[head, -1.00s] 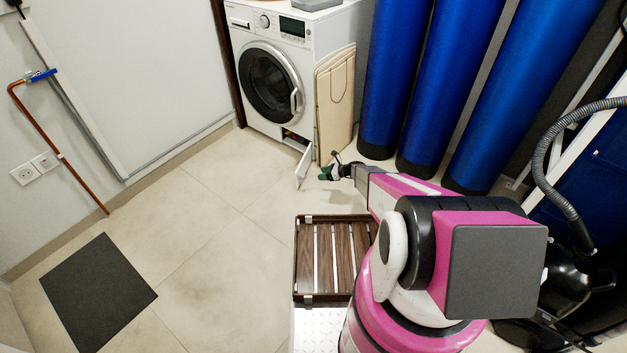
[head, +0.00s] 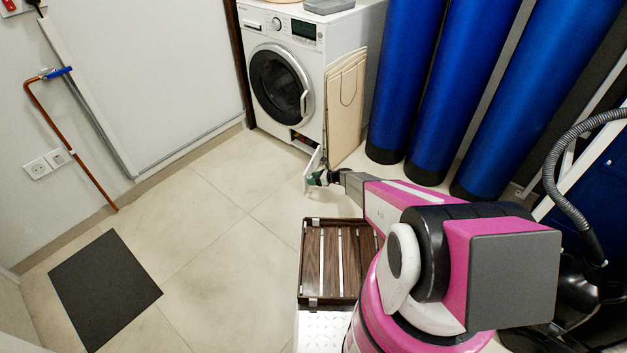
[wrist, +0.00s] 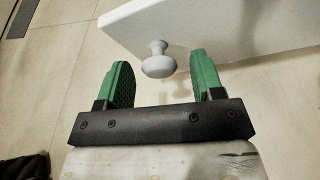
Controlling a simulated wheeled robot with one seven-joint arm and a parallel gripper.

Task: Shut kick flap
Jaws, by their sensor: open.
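The kick flap (head: 313,165) is a white panel at the foot of the washing machine (head: 283,80). It stands swung open, out from the lower right of the machine's front. In the wrist view the white flap (wrist: 215,28) has a round knob (wrist: 158,62). My gripper (head: 318,178) is at the flap's outer end in the head view. In the wrist view its green fingers (wrist: 158,80) are open, and the knob sits between and just beyond the fingertips, with clear room on both sides.
A folded beige board (head: 345,105) leans against the machine's right side. Blue cylinders (head: 410,85) stand to the right. A slatted wooden platform (head: 312,260) lies in front of my base. A dark mat (head: 105,290) lies on the left floor, and the tiles between are clear.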

